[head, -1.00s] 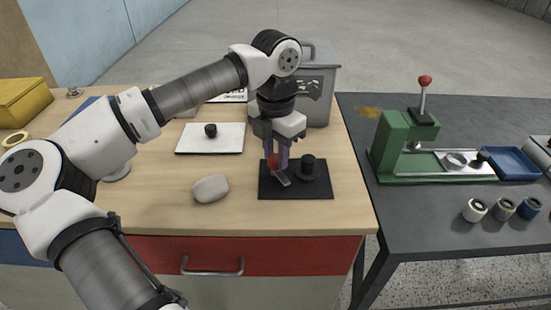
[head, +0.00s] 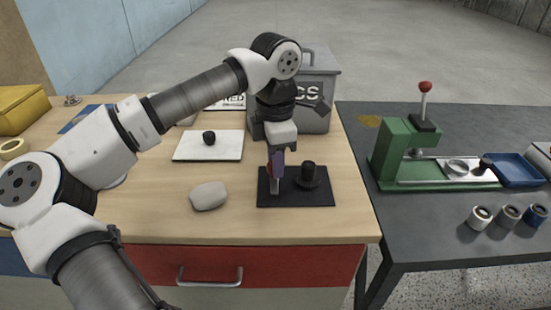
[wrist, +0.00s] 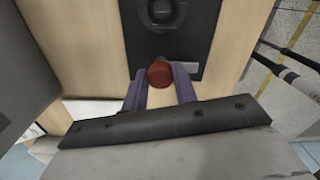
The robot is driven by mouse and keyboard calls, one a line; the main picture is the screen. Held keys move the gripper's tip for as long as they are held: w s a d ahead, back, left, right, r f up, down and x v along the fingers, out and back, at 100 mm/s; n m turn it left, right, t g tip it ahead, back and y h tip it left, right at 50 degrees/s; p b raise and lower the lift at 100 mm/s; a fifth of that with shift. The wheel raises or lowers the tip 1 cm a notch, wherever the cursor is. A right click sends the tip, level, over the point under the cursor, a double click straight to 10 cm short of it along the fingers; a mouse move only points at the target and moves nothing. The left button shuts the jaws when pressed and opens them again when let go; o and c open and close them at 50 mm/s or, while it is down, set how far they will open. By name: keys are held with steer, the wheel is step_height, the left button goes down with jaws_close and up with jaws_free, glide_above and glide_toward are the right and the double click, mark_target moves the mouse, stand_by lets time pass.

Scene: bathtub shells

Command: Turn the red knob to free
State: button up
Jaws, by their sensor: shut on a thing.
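The red knob (wrist: 159,73) sits at one end of a black plate (head: 320,199) near the front right of the wooden worktop. My gripper (head: 276,184) points down over the plate's left part. In the wrist view its purple fingers (wrist: 160,84) stand on either side of the knob and are shut on it. In the head view the fingers and wrist hide most of the knob. A light grey bar (wrist: 187,65) shows beside the knob in the wrist view. I cannot read any marking for "free".
A black round post (head: 308,174) stands on the plate just right of my gripper. A grey stone-like block (head: 209,196) lies left of the plate. A grey bin (head: 318,85) is behind. A green press (head: 394,155) stands on the dark table to the right.

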stand_by(0.3)
steer(key=o, duration=1)
steer(key=shift+r, duration=0.15)
step_height(320, 180, up, 14)
steer(key=shift+f, duration=0.2)
